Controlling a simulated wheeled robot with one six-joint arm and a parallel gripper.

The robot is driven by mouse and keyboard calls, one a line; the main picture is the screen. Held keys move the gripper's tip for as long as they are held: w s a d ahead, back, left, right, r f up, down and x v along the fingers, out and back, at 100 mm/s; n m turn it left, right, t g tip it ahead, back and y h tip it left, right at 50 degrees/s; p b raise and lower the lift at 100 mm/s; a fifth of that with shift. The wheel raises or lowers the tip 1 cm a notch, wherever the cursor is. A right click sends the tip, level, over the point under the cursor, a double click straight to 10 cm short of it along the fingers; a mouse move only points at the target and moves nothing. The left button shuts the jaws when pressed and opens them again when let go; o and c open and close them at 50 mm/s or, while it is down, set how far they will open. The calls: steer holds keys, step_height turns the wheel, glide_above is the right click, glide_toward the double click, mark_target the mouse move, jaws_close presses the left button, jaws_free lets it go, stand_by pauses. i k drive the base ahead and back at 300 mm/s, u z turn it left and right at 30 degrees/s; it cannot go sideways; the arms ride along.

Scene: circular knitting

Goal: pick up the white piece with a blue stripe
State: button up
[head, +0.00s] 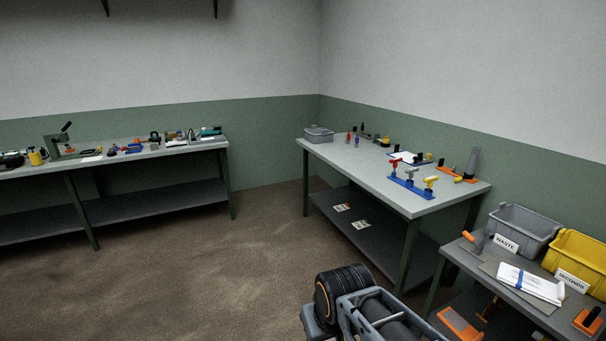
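The white piece with a blue stripe (540,288) lies flat on the near right table (464,258), on or partly over a grey sheet or board. Part of my arm shows at the bottom centre of the head view, to the left of the table and apart from the piece. My gripper does not show in this view.
Behind the piece stand a grey bin labelled WASTE (524,227) and a yellow bin labelled SECONDS (580,258). An orange-handled tool (478,242) lies at its left, and an orange-and-black item (588,320) at its right. Open floor (200,270) lies to the left.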

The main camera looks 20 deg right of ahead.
mark_target(547, 290)
steer(key=z, duration=0.3)
steer(key=i, duration=1.35)
steer(key=z, duration=1.65)
steer(key=i, duration=0.95)
steer(key=z, duration=1.35)
steer(key=i, duration=0.55)
steer(key=z, duration=0.2)
